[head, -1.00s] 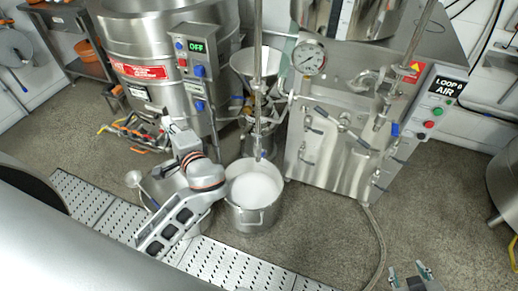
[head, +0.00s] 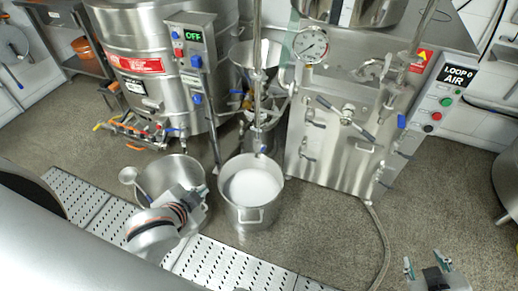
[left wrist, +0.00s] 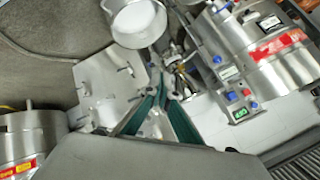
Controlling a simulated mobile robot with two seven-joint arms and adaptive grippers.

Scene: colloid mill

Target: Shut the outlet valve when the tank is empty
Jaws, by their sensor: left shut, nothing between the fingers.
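A large steel tank (head: 165,35) stands at the back left; its inside is not in view. A blue-handled valve (head: 172,130) sits low on it, above a steel pot (head: 160,175). Another pot with white contents (head: 252,187) stands under a pipe with a blue handle (head: 262,150). I cannot tell which is the outlet valve. My left gripper (head: 194,196) is low over the left pot, apart from the valves; its fingers (left wrist: 160,88) are shut and empty in the left wrist view. My right gripper (head: 425,263) is open and empty at the lower right.
The steel mill cabinet (head: 330,165) with a gauge (head: 312,45) stands right of the pots. A perforated floor grate (head: 220,262) runs along the front.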

